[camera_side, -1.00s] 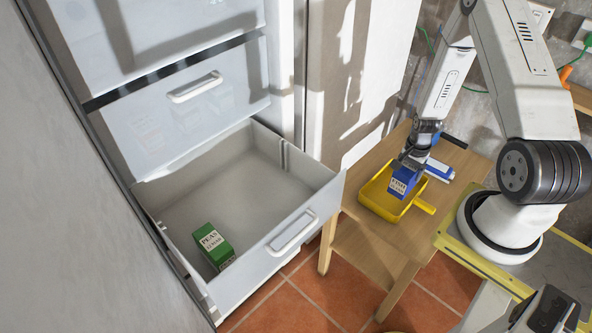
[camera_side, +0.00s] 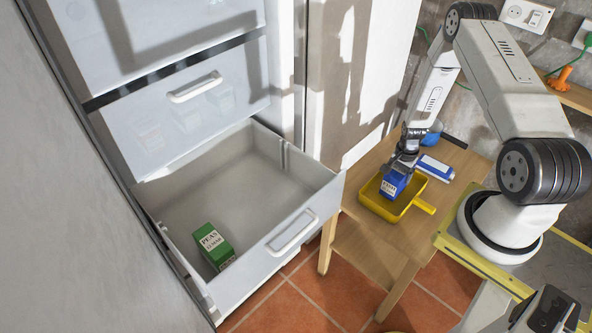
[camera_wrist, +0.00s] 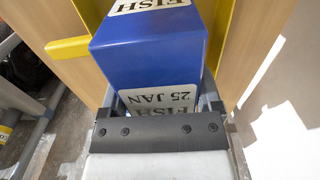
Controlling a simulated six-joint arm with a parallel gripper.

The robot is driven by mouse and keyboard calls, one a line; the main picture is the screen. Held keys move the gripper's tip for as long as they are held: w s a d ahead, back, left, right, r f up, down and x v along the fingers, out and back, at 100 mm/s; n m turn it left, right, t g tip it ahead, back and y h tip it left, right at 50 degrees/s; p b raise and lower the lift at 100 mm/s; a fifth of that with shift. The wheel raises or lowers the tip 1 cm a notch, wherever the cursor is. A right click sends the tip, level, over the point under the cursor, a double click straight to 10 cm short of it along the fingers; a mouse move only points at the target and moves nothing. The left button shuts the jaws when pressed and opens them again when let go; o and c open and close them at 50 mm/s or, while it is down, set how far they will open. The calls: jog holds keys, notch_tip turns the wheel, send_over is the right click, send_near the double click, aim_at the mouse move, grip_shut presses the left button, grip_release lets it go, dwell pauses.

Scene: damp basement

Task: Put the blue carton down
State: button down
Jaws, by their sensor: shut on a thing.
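The blue carton (camera_side: 393,184) has white labels; in the wrist view the carton (camera_wrist: 150,55) shows "FISH" and "25 JAN". My gripper (camera_side: 402,166) is shut on it, with a finger along each side. The carton is tilted and sits over or within the yellow tray (camera_side: 409,204) on the wooden table. I cannot tell whether its base touches the tray floor. The tray's yellow edge also shows in the wrist view (camera_wrist: 68,47), behind the carton.
A blue-and-white item (camera_side: 436,168) and a blue object with a dark handle (camera_side: 433,134) lie behind the tray on the table (camera_side: 375,238). An open freezer drawer (camera_side: 262,188) at left holds a green carton (camera_side: 213,246); much of its floor is free.

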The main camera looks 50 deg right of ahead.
jog(key=shift+f, duration=1.05)
jog(key=shift+f, duration=0.1)
grip_release()
jog(key=shift+r, duration=6.1)
jog(key=shift+r, duration=0.1)
